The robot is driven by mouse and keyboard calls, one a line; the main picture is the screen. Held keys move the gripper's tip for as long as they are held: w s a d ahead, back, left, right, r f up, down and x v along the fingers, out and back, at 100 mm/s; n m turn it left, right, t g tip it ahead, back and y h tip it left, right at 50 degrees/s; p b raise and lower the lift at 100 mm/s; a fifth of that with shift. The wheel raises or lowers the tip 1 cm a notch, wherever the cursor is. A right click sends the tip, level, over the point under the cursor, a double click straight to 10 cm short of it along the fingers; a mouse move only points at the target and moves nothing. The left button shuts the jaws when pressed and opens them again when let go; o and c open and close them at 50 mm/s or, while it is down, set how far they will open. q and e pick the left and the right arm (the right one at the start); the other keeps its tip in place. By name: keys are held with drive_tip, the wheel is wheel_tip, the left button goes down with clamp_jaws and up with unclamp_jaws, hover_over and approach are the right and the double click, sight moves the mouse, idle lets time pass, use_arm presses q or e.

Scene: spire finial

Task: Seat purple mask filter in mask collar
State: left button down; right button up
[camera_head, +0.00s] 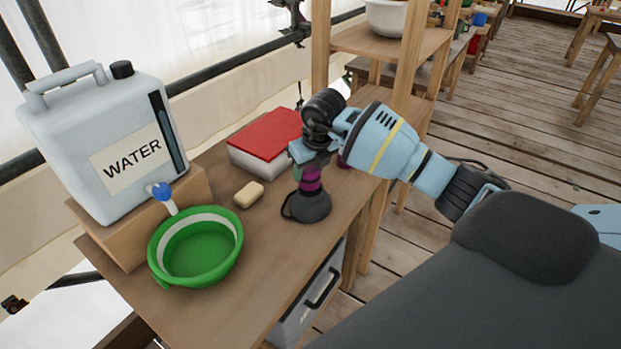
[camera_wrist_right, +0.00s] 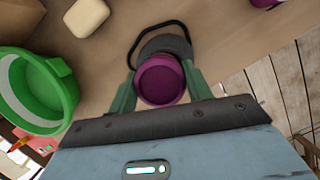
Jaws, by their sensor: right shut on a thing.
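The purple mask filter (camera_head: 311,185) is upright directly above the dark grey mask (camera_head: 309,207), which rests on the table near its right edge. My right gripper (camera_head: 311,168) points down and is shut on the filter. In the right wrist view, the green fingers of the gripper (camera_wrist_right: 160,72) stand on either side of the round purple filter (camera_wrist_right: 161,81). The mask (camera_wrist_right: 167,43) and its black strap show behind it. The mask collar is hidden by the filter, so I cannot tell whether the filter is fully seated. My left gripper is not in view.
A second purple item (camera_head: 343,161) stands behind my right gripper. A red-topped box (camera_head: 268,134), a soap bar (camera_head: 249,194), a green basin (camera_head: 156,267) and a white water container (camera_head: 75,130) stand to the left. Bare tabletop (camera_head: 245,270) lies in front.

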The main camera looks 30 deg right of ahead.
sight(310, 179)
drive_tip(key=shift+s+d+f, duration=0.1)
drive_tip(key=shift+f, duration=1.5)
drive_tip(key=shift+f, duration=0.2)
drive_tip(key=o, duration=1)
drive_tip(key=shift+c, duration=0.2)
drive_tip(key=v, duration=1.2)
drive_tip(key=shift+r+p, duration=0.2)
drive_tip(key=shift+p, duration=0.25)
